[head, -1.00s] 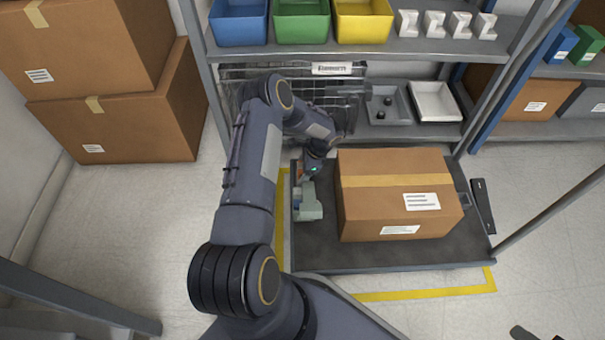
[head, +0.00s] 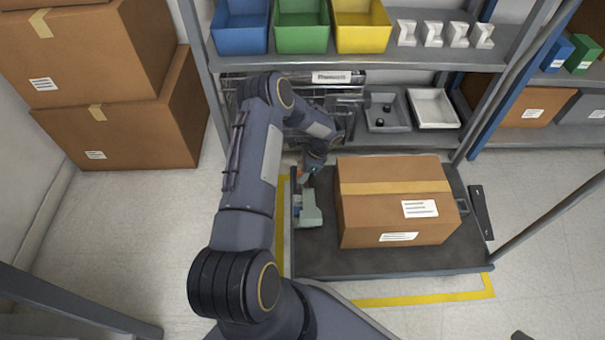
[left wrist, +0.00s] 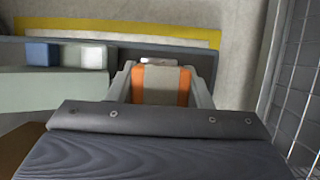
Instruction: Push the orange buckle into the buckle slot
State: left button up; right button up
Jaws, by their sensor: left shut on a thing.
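My left gripper (head: 303,180) is at the left end of the dark platform, beside the pale green fixture (head: 310,212). In the left wrist view its light grey fingers (left wrist: 162,88) are closed around a piece with orange sides and a beige-grey middle, the orange buckle (left wrist: 184,87). The same fixture (left wrist: 50,90) stands to the left there, with a blue block and a white block on it. The buckle is small and mostly hidden in the head view. I cannot make out the slot or whether the buckle touches it. My right gripper is not in view.
A large cardboard box (head: 395,205) fills much of the platform (head: 400,262), right of the gripper. A wire basket (head: 240,95) and grey tray (head: 386,112) are on the shelf behind. Stacked boxes (head: 130,130) stand at the left. Floor between them is clear.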

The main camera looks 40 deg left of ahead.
pick_arm(q)
notch_tip(320, 180, up, 23)
jog(key=p, duration=1.2)
jog(key=shift+f+p, duration=0.2)
jog(key=shift+p, duration=0.1)
